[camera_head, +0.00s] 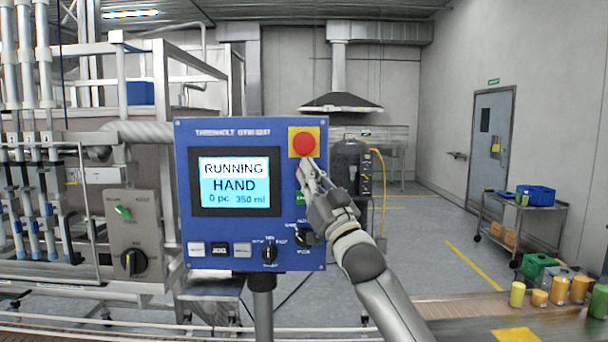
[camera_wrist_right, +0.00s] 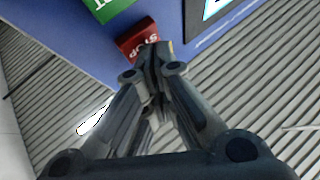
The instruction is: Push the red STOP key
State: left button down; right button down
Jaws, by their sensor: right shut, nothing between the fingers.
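The red STOP key (camera_wrist_right: 136,40) shows in the right wrist view, on the blue control panel (camera_head: 225,137) beside a green key (camera_wrist_right: 108,8). My right gripper (camera_head: 305,166) is shut and empty, its tips at the panel's right edge. In the right wrist view my right gripper (camera_wrist_right: 154,50) overlaps one edge of the STOP key. I cannot tell whether the tips touch it. In the head view the gripper covers most or all of the STOP key. The screen (camera_head: 235,184) reads RUNNING, HAND, 0 pc, 350 ml. My left gripper is out of view.
A round red button (camera_head: 304,142) on a yellow plate sits just above my gripper. Black knobs (camera_head: 270,254) are low on the panel. A grey switch box (camera_head: 134,235) stands to the left. Yellow cups (camera_head: 517,294) stand on the surface at lower right.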

jog(key=shift+w, duration=0.2)
jog(key=shift+s, duration=0.1)
dwell(0.4)
jog(key=shift+s, duration=0.7)
jog(key=s, duration=0.5)
dwell(0.6)
